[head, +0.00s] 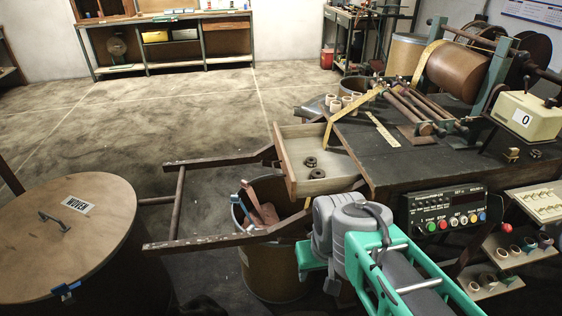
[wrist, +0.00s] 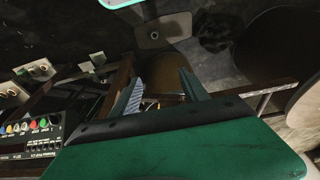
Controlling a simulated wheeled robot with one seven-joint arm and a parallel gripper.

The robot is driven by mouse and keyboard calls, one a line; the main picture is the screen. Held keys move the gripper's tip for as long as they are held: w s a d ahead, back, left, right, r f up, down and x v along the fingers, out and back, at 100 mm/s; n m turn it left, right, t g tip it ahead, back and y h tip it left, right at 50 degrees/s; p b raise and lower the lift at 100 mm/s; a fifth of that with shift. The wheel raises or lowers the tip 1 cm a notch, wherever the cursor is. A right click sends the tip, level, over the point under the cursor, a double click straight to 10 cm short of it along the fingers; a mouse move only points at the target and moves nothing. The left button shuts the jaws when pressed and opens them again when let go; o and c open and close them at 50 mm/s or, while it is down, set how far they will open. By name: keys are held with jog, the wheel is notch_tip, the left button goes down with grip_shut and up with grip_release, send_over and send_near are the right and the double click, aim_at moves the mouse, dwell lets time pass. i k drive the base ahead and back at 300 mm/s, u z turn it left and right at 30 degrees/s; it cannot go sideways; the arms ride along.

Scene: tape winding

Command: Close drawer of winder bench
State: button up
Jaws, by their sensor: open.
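The winder bench (head: 420,165) stands at the right of the head view with its dark top. Its drawer (head: 321,182) is pulled out to the left, with its wooden front panel (head: 284,160) clear of the bench. Two small dark rings (head: 310,162) lie inside. My arm's grey and teal links stand in front of the bench, just nearer than the drawer; my fingers cannot be made out there. In the wrist view my gripper (wrist: 160,90) is open, with nothing seen between its fingertips but a brown barrel beyond. I cannot clearly make out the drawer in that view.
A barrel (head: 270,270) with tools in it stands below the drawer. A control panel (head: 440,212) is on the bench front. The floor (head: 200,110) behind is clear.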

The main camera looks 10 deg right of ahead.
aim_at(293, 144)
jog(key=u, duration=1.6)
jog(key=i, duration=1.15)
jog(key=z, duration=0.1)
